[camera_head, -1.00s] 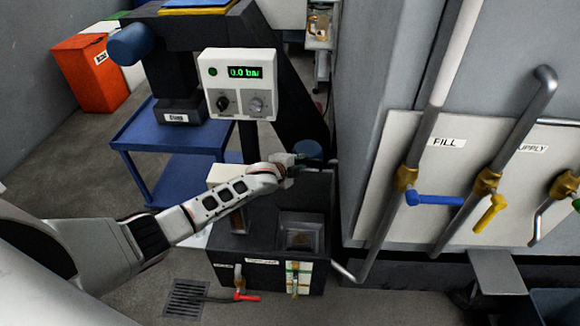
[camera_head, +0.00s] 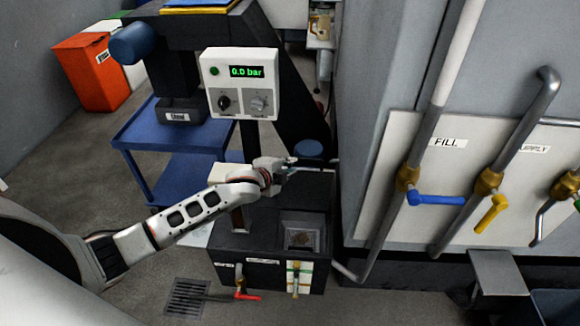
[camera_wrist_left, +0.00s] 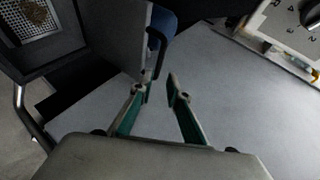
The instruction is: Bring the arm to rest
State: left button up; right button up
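My left arm comes in from the left in the head view, stretched across the front of the black machine. Its left gripper (camera_head: 330,165) is above the machine's black base, beside the machine's upright. In the left wrist view the two green-sided fingers of the left gripper (camera_wrist_left: 160,85) stand apart with nothing between them. A blue rounded part (camera_wrist_left: 163,25) shows beyond the fingertips. My right gripper is in neither view.
A control box (camera_head: 240,85) reading 0.0 bar is behind the arm. A blue cart (camera_head: 165,135) stands to the left. At right are pipes with a blue valve lever (camera_head: 437,199) and a yellow lever (camera_head: 491,213). A red lever (camera_head: 247,296) is low in front.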

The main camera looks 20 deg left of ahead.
pick_arm(q)
jog(key=s+d+f+n+h, duration=0.1)
jog(key=s+d+f+n, duration=0.3)
jog(key=s, duration=0.5)
jog(key=s+d+f+n+h, duration=0.1)
jog(key=s+d+f+n, duration=0.1)
jog(key=s+d+f, duration=0.35)
jog(key=s+a+f+n, duration=0.1)
jog(key=s+n, duration=0.1)
jog(key=s, duration=0.4)
jog(key=s+a+f+n+g+y, duration=0.1)
jog(key=s+n, duration=0.1)
jog(key=s, duration=0.5)
jog(key=s+a+f+n, duration=0.1)
jog(key=s+a+n, duration=0.1)
jog(key=s, duration=0.5)
jog(key=shift+s+n, duration=0.15)
jog(key=shift+n, duration=0.35)
